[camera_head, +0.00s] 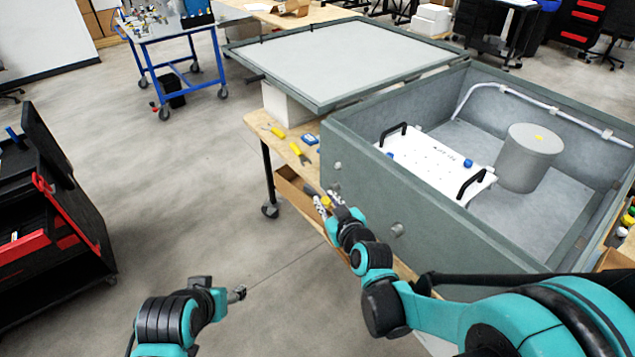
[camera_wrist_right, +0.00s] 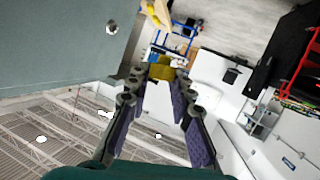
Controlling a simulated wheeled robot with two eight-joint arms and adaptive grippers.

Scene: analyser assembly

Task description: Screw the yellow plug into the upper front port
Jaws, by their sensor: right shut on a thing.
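The large grey-green analyser housing (camera_head: 440,215) stands open on a wooden bench. Its front wall carries a small round port fitting (camera_head: 338,165) at the upper left and another round fitting (camera_head: 398,229) lower right. My right gripper (camera_head: 326,203) is beside the front wall, shut on the yellow plug. In the right wrist view the yellow plug (camera_wrist_right: 162,70) sits between the fingertips, apart from the wall (camera_wrist_right: 65,45) and from a round fitting (camera_wrist_right: 112,27) there. My left gripper (camera_head: 238,293) is low at left over the floor, away from the housing; its fingers are too small to read.
The flat lid (camera_head: 340,58) lies behind the housing. Yellow-handled tools (camera_head: 297,150) lie on the bench left of it. A white panel with black handles (camera_head: 430,160) and a grey cylinder (camera_head: 528,158) are inside the housing. A tool cart (camera_head: 60,240) stands at left; open floor lies between.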

